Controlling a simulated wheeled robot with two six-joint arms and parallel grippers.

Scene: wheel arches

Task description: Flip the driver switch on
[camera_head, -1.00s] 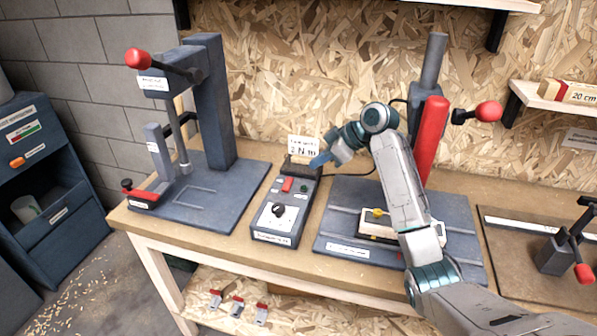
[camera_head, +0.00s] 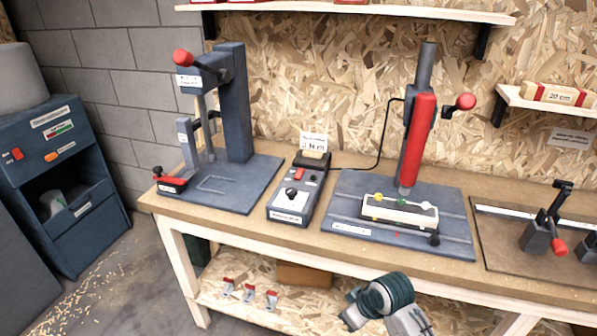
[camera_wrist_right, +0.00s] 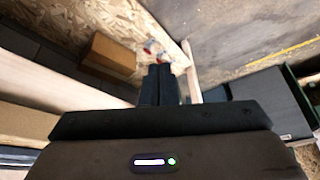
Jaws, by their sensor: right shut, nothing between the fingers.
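The control box (camera_head: 294,199) stands on the bench between the two presses, with a black knob on its front. A small red switch (camera_head: 299,171) sits near its rear, beside a small dark round part. I cannot tell which way the switch is tipped. A black cable runs from the box to the red driver (camera_head: 418,140) on its upright column. My right arm (camera_head: 385,297) is low in front of the bench, apart from the box. In the right wrist view my right gripper (camera_wrist_right: 158,84) is shut and empty. My left gripper is not in view.
A lever press (camera_head: 235,105) stands left of the box. A white block with coloured knobs (camera_head: 399,212) lies under the driver. The lower shelf holds several red-topped clamps (camera_head: 250,294) and a cardboard box (camera_head: 304,274). A blue machine (camera_head: 66,180) stands at far left.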

